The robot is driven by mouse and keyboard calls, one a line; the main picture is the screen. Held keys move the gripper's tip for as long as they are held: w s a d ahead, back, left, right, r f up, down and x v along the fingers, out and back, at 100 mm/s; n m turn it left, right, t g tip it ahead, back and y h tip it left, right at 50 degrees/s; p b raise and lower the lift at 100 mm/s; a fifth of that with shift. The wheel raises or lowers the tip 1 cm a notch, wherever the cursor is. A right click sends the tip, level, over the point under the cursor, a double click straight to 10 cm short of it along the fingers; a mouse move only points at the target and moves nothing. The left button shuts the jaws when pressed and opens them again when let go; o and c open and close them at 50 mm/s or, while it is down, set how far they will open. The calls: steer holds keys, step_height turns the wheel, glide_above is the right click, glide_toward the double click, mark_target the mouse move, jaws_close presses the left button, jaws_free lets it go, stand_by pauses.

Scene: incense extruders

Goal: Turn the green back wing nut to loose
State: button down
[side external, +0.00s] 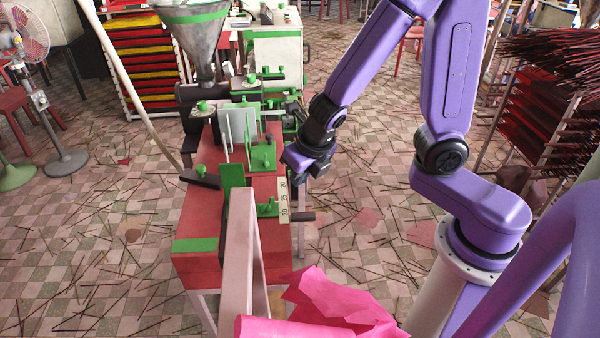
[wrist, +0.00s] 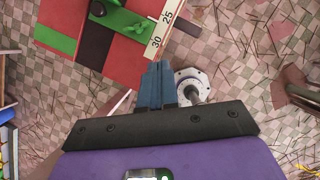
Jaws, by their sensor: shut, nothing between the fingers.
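Several green wing nuts sit on the red extruder stand in the side external view. One upright green wing nut (side external: 262,157) stands towards the back, and another (side external: 267,208) lies nearer the front beside the number scale (side external: 284,201). I cannot tell for certain which is the back one meant. My gripper (wrist: 158,82) shows blue fingers together, with nothing between them, pointing past the scale's edge. In the side external view my dark wrist is just right of the stand, apart from the wing nuts; the fingertips are hard to make out there. Green parts (wrist: 122,18) show above left of the fingers.
A metal funnel (side external: 197,40) rises behind the stand. A pale beam (side external: 239,255) and pink paper (side external: 335,305) are in front. A white fan (side external: 27,38) stands left, and racks of red incense sticks (side external: 555,60) stand right. Loose sticks litter the tiled floor.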

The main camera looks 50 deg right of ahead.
steer(key=c, duration=1.6)
jaws_free()
steer(key=shift+r, duration=0.15)
steer(key=shift+c, duration=0.2)
steer(key=o, duration=0.4)
steer(key=shift+d+m, duration=0.2)
steer(key=shift+m, duration=0.1)
steer(key=d+f+m+g+h, duration=0.2)
steer(key=d+m+g, duration=0.3)
steer(key=m, duration=0.4)
steer(key=n+t+y, duration=0.2)
steer(key=n+y, duration=1.5)
steer(key=n, duration=1.2)
glide_toward(272, 197)
steer(key=shift+h, duration=0.3)
steer(key=x, duration=1)
steer(key=shift+a+r, duration=0.2)
steer(key=shift+c, duration=0.4)
